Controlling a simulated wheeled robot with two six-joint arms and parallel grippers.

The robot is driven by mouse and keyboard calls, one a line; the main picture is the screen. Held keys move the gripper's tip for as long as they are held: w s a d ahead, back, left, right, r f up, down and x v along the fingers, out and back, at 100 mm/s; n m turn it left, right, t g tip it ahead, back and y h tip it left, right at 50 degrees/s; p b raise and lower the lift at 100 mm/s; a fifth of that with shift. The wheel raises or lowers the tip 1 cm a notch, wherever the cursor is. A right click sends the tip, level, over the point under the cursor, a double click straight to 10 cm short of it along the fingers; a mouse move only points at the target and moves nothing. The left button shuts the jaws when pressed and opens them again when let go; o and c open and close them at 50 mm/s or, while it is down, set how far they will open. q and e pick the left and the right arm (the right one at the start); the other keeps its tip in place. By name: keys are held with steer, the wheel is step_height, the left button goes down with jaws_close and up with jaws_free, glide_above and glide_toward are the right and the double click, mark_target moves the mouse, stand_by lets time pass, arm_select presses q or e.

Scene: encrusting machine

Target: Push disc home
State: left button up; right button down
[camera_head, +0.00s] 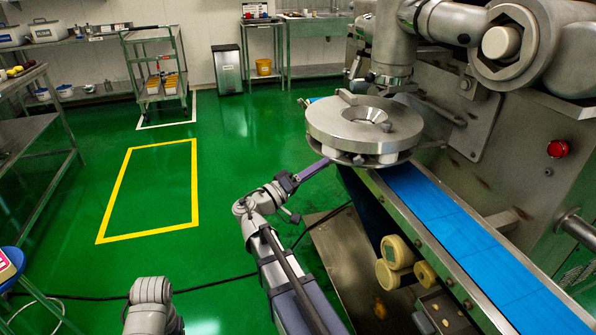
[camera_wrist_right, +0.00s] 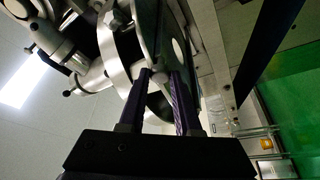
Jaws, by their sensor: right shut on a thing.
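The disc (camera_head: 330,122) is a thick, round steel piece with a funnel-like centre hole. It sits on the machine above the blue conveyor belt (camera_head: 440,210), with pale parts showing under its rim. My right gripper (camera_head: 322,165) reaches its near-left underside with purple fingers. In the right wrist view, the right gripper (camera_wrist_right: 162,80) has a finger on each side of a part at the disc's edge and is shut on it. The disc (camera_wrist_right: 128,50) fills the upper middle there. The exact contact is dark and partly hidden. My left gripper is out of view.
The steel machine body (camera_head: 500,150) with a red button (camera_head: 558,149) stands close on the right. Pale rollers (camera_head: 397,252) sit below the belt. A cart (camera_head: 157,75) and a bin (camera_head: 227,69) stand far back.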

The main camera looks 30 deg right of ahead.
steer(key=d, duration=0.2)
steer(key=shift+s+d, duration=0.3)
steer(key=shift+d, duration=0.05)
steer(key=c, duration=0.6)
jaws_free()
steer(key=b+v, duration=0.1)
steer(key=v, duration=0.7)
steer(key=shift+b, duration=0.4)
steer(key=shift+d, duration=0.1)
